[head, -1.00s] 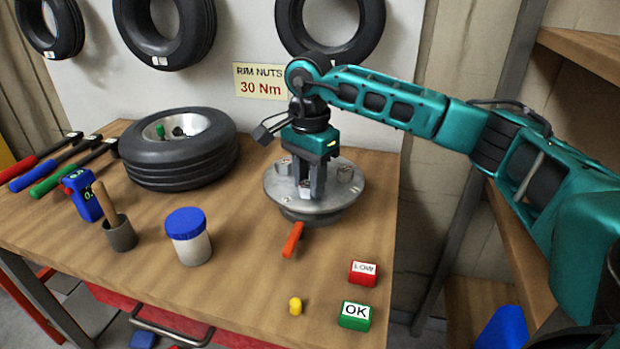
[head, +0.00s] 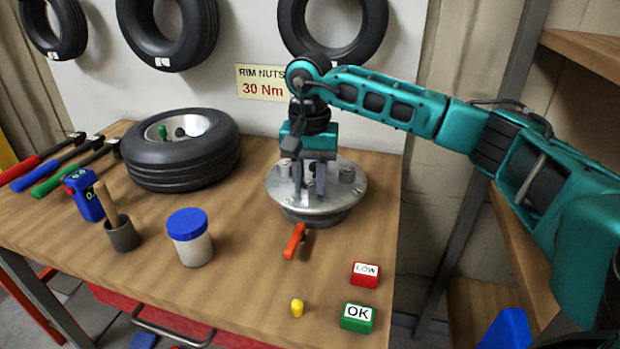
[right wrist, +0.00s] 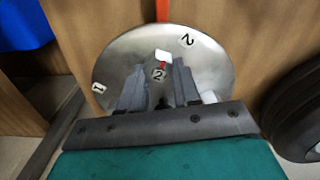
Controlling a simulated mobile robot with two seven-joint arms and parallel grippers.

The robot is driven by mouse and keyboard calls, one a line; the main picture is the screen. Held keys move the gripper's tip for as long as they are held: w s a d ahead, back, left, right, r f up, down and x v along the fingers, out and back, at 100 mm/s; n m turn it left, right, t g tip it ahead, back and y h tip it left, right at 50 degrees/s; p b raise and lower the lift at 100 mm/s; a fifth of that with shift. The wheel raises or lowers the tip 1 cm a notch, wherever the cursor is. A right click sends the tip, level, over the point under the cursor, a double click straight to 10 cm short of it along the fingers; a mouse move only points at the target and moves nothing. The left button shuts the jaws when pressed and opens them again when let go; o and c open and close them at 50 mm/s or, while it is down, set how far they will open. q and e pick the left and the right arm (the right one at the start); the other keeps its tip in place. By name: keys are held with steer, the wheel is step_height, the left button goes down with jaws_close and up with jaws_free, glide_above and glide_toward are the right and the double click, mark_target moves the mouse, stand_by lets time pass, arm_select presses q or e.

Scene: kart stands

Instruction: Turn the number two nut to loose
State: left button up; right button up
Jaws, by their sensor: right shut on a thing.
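The round metal rim plate (head: 345,203) stands on the bench with several nuts on top. The jaws are closed on the number two nut, which the fingers mostly hide. My left gripper is out of view.
An orange-red handle (head: 295,241) sticks out before the plate. A tyre (head: 180,165) lies to the left, near a blue-lidded jar (head: 189,238) and a grey cup (head: 121,234). LOW (head: 366,274) and OK (head: 357,318) blocks and a yellow piece (head: 297,308) lie in front.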

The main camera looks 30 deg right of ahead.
mark_target(309, 183)
steer(key=shift+r, duration=0.1)
stand_by(0.3)
steer(key=o, duration=1.1)
steer(key=shift+c, duration=0.2)
step_height(309, 183, up, 13)
steer(key=shift+p, duration=0.35)
